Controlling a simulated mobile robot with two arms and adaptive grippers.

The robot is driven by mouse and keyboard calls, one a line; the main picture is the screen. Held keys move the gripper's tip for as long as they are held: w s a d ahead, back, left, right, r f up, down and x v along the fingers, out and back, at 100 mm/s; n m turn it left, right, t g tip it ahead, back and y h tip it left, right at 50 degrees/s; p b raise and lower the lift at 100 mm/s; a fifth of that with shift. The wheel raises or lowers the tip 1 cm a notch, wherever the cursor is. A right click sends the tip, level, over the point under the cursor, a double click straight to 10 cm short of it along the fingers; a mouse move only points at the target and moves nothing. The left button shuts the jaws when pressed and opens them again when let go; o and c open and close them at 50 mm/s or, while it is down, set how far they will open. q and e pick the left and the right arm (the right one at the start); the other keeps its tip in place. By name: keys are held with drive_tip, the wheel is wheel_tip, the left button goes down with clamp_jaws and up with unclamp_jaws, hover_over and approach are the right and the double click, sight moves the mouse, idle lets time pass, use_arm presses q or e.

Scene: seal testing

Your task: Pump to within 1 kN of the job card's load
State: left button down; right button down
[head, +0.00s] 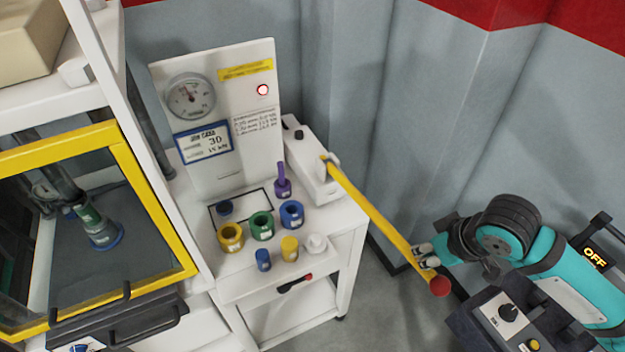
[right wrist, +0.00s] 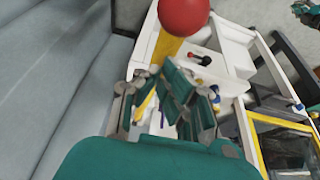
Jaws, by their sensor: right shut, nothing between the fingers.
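The yellow pump lever (head: 375,215) slopes down to the right from the white hand pump (head: 308,165) and ends in a red knob (head: 439,286). My right gripper (head: 425,257) is shut and empty at the lever, just above the knob; I cannot tell if it touches. In the right wrist view the fingers (right wrist: 172,100) are close together, with the red knob (right wrist: 183,15) above them. The round gauge (head: 188,97) has a needle too small to read. The job card (head: 205,142) below it shows 30; its smaller text is unclear. My left gripper is not in view.
The white cart (head: 330,230) carries blue, green and yellow cups and a purple-handled tool (head: 282,182). A yellow-framed door (head: 150,190) closes a chamber at left.

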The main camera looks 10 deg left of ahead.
drive_tip(key=shift+f+b, duration=0.45)
drive_tip(key=shift+f, duration=0.85)
wheel_tip(320, 180, up, 3)
drive_tip(key=shift+f+p, duration=0.15)
drive_tip(key=shift+p, duration=0.9)
drive_tip(key=shift+w+r+b, duration=0.1)
drive_tip(key=shift+r+b, duration=0.2)
drive_tip(key=shift+b, duration=0.05)
drive_tip(key=shift+r, duration=0.25)
drive_tip(key=v, duration=0.8)
drive_tip(key=shift+s+d+f, duration=0.2)
drive_tip(key=shift+s+d, duration=0.05)
drive_tip(key=shift+s, duration=0.2)
